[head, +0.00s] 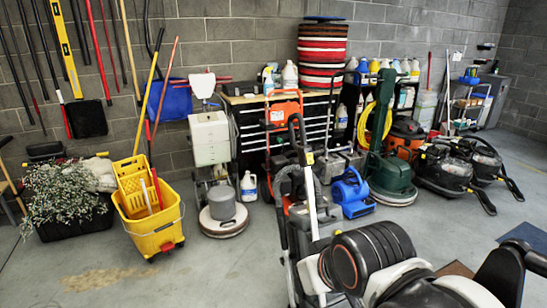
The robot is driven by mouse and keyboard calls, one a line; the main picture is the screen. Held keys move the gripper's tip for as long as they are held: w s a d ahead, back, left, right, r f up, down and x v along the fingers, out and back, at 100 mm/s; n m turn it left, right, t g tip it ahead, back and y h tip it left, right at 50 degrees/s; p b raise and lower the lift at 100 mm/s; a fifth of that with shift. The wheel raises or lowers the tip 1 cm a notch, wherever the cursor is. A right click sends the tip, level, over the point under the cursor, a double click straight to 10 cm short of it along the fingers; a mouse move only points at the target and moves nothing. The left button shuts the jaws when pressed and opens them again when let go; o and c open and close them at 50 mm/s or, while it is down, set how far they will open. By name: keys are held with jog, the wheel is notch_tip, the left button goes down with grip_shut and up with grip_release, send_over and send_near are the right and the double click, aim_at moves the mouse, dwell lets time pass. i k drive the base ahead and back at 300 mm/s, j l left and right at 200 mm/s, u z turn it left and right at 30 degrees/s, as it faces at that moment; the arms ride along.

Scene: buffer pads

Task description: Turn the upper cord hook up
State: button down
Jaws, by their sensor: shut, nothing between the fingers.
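An upright machine stands close in front of me at the picture's centre. It has a black loop handle (296,122) at its top and a pale pole (311,195) running down to its base. The upper cord hook is too small to make out for certain, so I cannot tell which way it points. My own arm, in black and white parts, fills the bottom right and covers part of the machine's lower end. My gripper's fingers do not show.
A yellow mop bucket (160,236) stands at the left, beside a plant (62,195). A round floor machine (223,226), a blue blower (351,188) and a green floor machine (390,180) stand behind. The floor (95,278) at the front left is clear.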

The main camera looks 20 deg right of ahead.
aim_at(317, 153)
jog(key=i+l+u, duration=0.1)
jog(key=l+u, duration=0.65)
jog(key=l, duration=0.15)
jog(key=l+u, duration=0.4)
jog(key=k+l, duration=0.1)
jog(key=l, duration=0.45)
jog(key=k+l, duration=0.1)
jog(key=l, duration=0.45)
jog(key=k+l, duration=0.1)
jog(key=l, duration=0.45)
jog(key=k+l, duration=0.1)
jog(key=l, duration=0.45)
jog(key=k+l, duration=0.1)
jog(key=l, duration=0.45)
jog(key=j, duration=0.25)
jog(key=i+j, duration=0.15)
jog(key=u, duration=0.15)
